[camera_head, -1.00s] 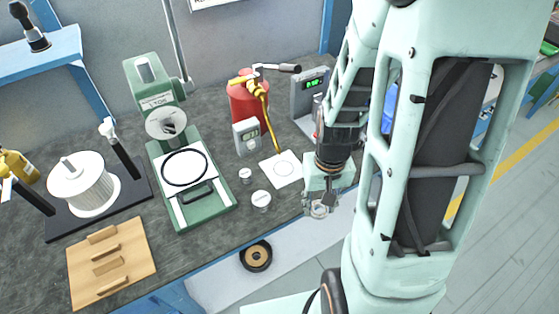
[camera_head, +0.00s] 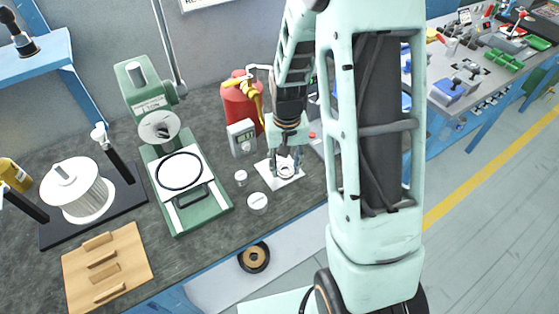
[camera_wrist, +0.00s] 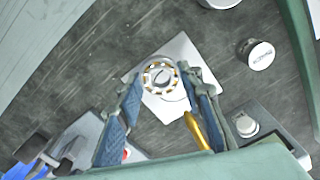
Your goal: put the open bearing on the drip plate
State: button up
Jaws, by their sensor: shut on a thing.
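The open bearing (camera_wrist: 147,81), a ring with brass-coloured balls showing, sits between my fingertips in the wrist view. My gripper (camera_wrist: 162,80) is shut on it, with blue pads on either side. The drip plate (camera_wrist: 184,48) is a flat white square directly behind the bearing in that view. In the head view my gripper (camera_head: 285,168) points down over the drip plate (camera_head: 264,172), and its fingers partly hide the plate and the bearing. I cannot tell whether the bearing touches the plate.
Two small white tins (camera_head: 257,201) stand left of the plate in the head view. A handheld meter (camera_head: 241,138) and a red canister (camera_head: 240,105) stand behind it. A green press (camera_head: 185,215) with a black ring is further left. The bench's front edge is close.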

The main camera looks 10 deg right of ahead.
aim_at(279, 163)
jog(key=w, duration=0.2)
jog(key=w+a+f, duration=0.1)
jog(key=shift+f, duration=0.25)
jog(key=shift+f, duration=0.15)
jog(key=o, duration=1.2)
jog(key=shift+o, duration=0.2)
notch_tip(279, 163, up, 12)
jog(key=shift+p, duration=0.35)
